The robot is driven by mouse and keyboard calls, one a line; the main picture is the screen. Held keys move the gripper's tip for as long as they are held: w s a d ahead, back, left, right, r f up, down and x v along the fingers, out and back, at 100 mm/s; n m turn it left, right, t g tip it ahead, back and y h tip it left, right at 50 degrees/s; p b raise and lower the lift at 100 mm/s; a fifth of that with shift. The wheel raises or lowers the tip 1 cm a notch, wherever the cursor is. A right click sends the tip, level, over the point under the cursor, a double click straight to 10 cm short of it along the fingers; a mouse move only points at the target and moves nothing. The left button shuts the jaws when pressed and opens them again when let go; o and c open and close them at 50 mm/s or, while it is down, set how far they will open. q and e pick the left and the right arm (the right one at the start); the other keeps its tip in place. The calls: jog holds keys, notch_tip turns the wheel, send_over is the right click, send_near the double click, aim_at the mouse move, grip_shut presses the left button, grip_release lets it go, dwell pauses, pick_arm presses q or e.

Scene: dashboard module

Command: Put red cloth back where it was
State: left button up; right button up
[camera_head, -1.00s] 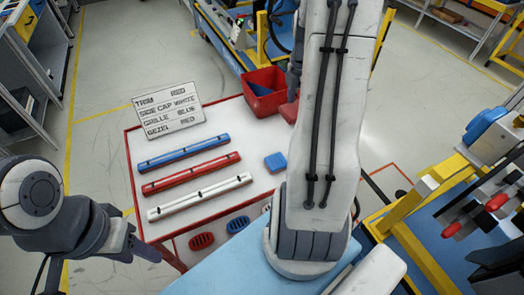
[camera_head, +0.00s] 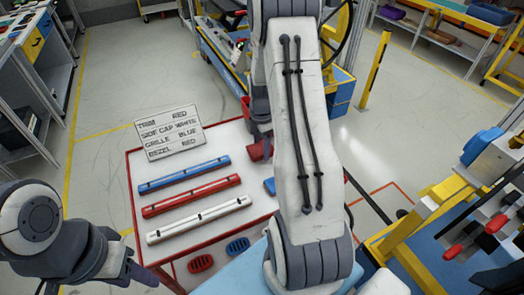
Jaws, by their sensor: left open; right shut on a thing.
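The red cloth (camera_head: 258,151) hangs at the left edge of my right arm, over the back right part of the white table (camera_head: 226,143). My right gripper (camera_head: 260,136) is shut on it; its fingers are mostly hidden behind the arm. My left gripper (camera_head: 146,262) is open and empty at the lower left, off the table's front left corner.
A red bin (camera_head: 246,106) is mostly hidden behind my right arm. Blue (camera_head: 185,174), red (camera_head: 190,195) and white bars (camera_head: 198,219) lie on the table by a text sign (camera_head: 169,132). A blue block (camera_head: 269,186) is partly covered. Yellow-framed equipment (camera_head: 425,212) stands right.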

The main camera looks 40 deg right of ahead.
notch_tip(320, 180, down, 2)
jog(key=shift+f, duration=0.45)
jog(key=shift+f, duration=0.2)
jog(key=o, duration=1.2)
jog(key=shift+o, duration=0.2)
